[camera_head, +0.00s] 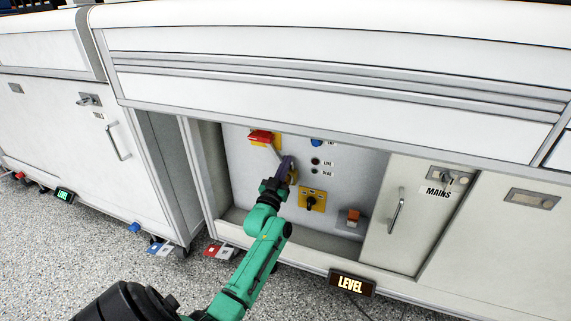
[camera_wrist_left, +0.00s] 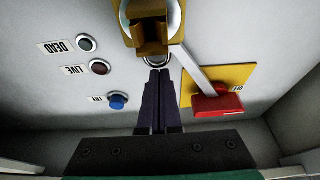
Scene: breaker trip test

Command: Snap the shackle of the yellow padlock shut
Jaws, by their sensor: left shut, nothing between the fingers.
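My left gripper (camera_head: 287,160) reaches into the open bay of the cabinet, its dark purple fingers closed with nothing between them. The yellow padlock (camera_head: 293,175) hangs on the panel just behind and beside the fingers, which partly hide it. In the left wrist view, which is turned over, the padlock (camera_wrist_left: 151,38) is at the top, cut by the frame edge. A grey shackle curve shows by it, close to my left fingertips (camera_wrist_left: 159,72). I cannot tell whether they touch, or whether the shackle is seated. My right gripper is not in view.
A red handle (camera_head: 261,137) on a yellow plate has a grey bar running toward the padlock. A blue button (camera_head: 317,142), dark lamps, a black knob on a yellow plate (camera_head: 312,200) and an orange switch (camera_head: 353,216) share the panel. Bay walls and a MAINS door (camera_head: 405,215) bound the space.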

